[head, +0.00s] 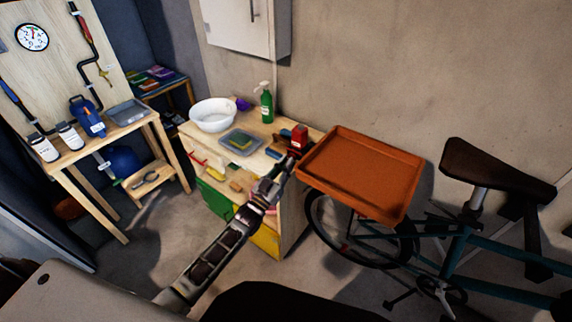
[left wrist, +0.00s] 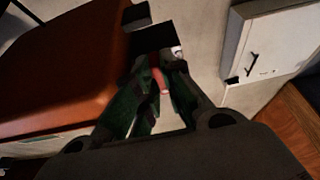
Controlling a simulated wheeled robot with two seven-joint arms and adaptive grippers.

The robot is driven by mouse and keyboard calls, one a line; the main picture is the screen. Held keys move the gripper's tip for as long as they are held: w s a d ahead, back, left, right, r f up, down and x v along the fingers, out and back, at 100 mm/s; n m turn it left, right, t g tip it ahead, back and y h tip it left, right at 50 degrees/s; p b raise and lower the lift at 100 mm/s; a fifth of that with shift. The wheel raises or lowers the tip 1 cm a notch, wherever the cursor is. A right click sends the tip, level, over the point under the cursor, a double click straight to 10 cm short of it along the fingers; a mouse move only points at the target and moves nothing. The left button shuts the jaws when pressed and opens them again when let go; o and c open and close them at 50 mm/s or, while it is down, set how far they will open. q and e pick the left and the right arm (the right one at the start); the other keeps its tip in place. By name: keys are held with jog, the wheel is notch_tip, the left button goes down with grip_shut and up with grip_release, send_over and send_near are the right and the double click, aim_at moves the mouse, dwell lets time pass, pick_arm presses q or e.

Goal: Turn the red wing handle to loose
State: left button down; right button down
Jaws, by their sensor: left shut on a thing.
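My left gripper (head: 289,160) reaches from the lower left to the right end of the wooden bench (head: 258,130). In the left wrist view its two dark fingers (left wrist: 160,88) are closed around a small reddish piece, which I take to be the red wing handle (left wrist: 160,78). The fingers cover most of it, so its turn angle cannot be read. In the head view the gripper hides the handle. A red block-like thing (head: 300,134) stands just beyond the fingertips. My right gripper is not in view.
An orange tray (head: 338,202) is close on the right, above a teal bicycle (head: 455,250). The bench also bears a white bowl (head: 213,114), a green spray bottle (head: 266,106) and a shallow grey tray (head: 228,149). A white cabinet (head: 240,25) hangs on the wall.

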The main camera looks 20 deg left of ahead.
pick_arm(q)
jog(key=c, duration=1.5)
grip_release()
jog(key=shift+v, duration=6)
jog(key=shift+f, duration=0.2)
